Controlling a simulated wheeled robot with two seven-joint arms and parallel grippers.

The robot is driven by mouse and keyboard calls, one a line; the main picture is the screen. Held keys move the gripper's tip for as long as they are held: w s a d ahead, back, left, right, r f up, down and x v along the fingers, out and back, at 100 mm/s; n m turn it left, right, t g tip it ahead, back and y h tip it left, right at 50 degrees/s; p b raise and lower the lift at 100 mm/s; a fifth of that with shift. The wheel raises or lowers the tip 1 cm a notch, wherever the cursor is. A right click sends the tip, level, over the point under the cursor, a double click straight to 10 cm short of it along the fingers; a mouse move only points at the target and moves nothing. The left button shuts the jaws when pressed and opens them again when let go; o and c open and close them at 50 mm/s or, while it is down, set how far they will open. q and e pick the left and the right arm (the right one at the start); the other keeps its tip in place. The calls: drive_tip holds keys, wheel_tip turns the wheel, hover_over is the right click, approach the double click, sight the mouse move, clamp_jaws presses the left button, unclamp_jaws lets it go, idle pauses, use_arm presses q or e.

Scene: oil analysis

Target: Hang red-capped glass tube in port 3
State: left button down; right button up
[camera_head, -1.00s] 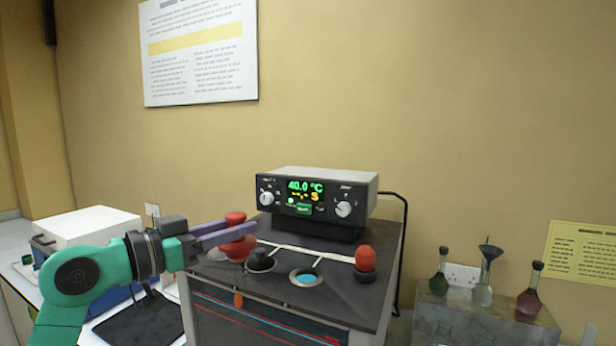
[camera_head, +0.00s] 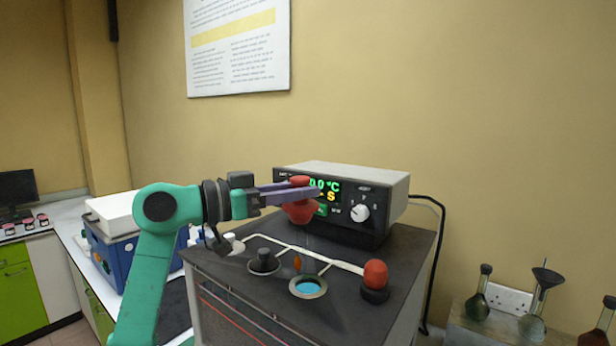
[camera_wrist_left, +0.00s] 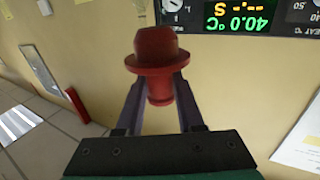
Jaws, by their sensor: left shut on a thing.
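My left gripper (camera_head: 318,192) is shut on the red cap (camera_head: 300,212) of the glass tube, which also shows upright between the fingers in the left wrist view (camera_wrist_left: 157,62). The clear tube hardly shows below the cap; a small orange part (camera_head: 297,262) hangs beneath it. The tube is above the dark bath top (camera_head: 345,250). An open round port with blue liquid (camera_head: 308,287) lies in front and slightly right of it. Port numbers are not readable.
The control box (camera_head: 395,190) stands right behind the gripper, its display partly covered. A white fitting (camera_head: 235,246) is at the bath's left end. A black cable (camera_head: 440,230) runs down the right side. Flasks (camera_head: 478,300) stand on a stand at lower right.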

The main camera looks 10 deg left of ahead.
sight(293, 274)
use_arm(q)
drive_tip(key=f, duration=0.2)
drive_tip(key=f+b, duration=0.1)
drive_tip(key=f, duration=0.2)
drive_tip(key=w+d+f, duration=0.1)
drive_tip(key=f, duration=0.1)
drive_tip(key=shift+d+f, duration=0.1)
drive_tip(key=shift+f, duration=0.05)
wheel_tip(293, 274, down, 6)
drive_tip(key=b, duration=0.3)
drive_tip(key=shift+w+d+f+b, duration=0.1)
drive_tip(key=shift+f+b, duration=0.15)
drive_tip(key=shift+b, duration=0.05)
drive_tip(key=shift+f+b, duration=0.3)
drive_tip(key=shift+f, duration=0.3)
drive_tip(key=shift+w+d+f, duration=0.1)
drive_tip(key=shift+f, duration=0.05)
use_arm(e)
wheel_tip(293, 274, down, 6)
drive_tip(key=w+d, duration=0.1)
drive_tip(key=d, duration=0.1)
drive_tip(key=shift+w+r, duration=0.25)
drive_tip(key=shift+w, duration=0.05)
use_arm(q)
drive_tip(key=shift+f, duration=0.4)
use_arm(e)
drive_tip(key=shift+r, duration=0.15)
